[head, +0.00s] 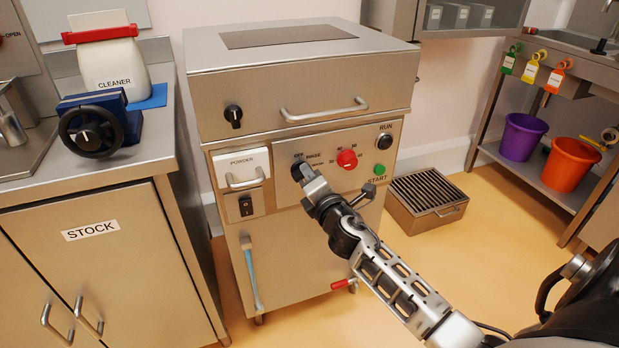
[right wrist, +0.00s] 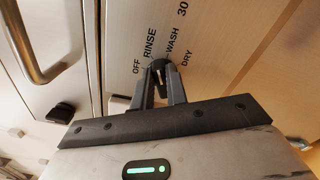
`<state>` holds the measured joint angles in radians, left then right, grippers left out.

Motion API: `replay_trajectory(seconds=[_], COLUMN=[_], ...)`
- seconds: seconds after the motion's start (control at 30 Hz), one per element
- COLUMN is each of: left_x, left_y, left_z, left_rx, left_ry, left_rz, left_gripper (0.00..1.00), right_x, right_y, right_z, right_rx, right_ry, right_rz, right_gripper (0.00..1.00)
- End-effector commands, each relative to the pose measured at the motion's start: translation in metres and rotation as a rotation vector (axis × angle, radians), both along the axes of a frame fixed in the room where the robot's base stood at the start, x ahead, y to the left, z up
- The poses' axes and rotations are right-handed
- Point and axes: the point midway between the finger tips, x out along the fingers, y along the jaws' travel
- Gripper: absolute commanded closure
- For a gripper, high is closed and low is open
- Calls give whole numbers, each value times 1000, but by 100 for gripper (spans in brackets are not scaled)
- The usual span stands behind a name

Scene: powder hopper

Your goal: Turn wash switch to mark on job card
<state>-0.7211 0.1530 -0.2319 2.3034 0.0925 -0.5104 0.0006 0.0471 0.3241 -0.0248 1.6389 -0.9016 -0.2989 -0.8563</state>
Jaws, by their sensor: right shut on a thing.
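The wash switch is a small dark knob (head: 297,168) on the steel machine's front panel, under the printed marks OFF and RINSE. In the right wrist view the knob (right wrist: 158,66) sits among the marks OFF, RINSE, WASH and DRY. My right gripper (head: 304,178) reaches up to the panel from the lower right. In the right wrist view its two fingers (right wrist: 160,84) are closed on the knob, one on each side. The fingers cover part of the knob, and I cannot tell which mark its pointer faces. I cannot make out a job card. My left gripper is not in view.
A red knob (head: 347,159), a green START button (head: 380,170) and a black RUN button (head: 385,141) are right of the switch. The POWDER drawer (head: 242,170) and a black rocker switch (head: 246,206) are left. A grated box (head: 427,199) stands on the floor.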

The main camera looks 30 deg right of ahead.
Motion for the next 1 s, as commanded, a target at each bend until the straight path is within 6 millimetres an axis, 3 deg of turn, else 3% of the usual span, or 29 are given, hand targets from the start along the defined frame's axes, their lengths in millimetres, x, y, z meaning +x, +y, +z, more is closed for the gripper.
replay_trajectory(seconds=[0.5, 1.0], left_x=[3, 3], left_y=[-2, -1], left_z=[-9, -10], left_rx=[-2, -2], left_ry=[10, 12], left_rz=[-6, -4], left_gripper=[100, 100], right_x=[-1, -1], right_y=[-1, -1], right_z=[-5, -7], right_rx=[385, 487], right_ry=[-91, -115], right_rz=[-1, 0], right_gripper=[100, 100])
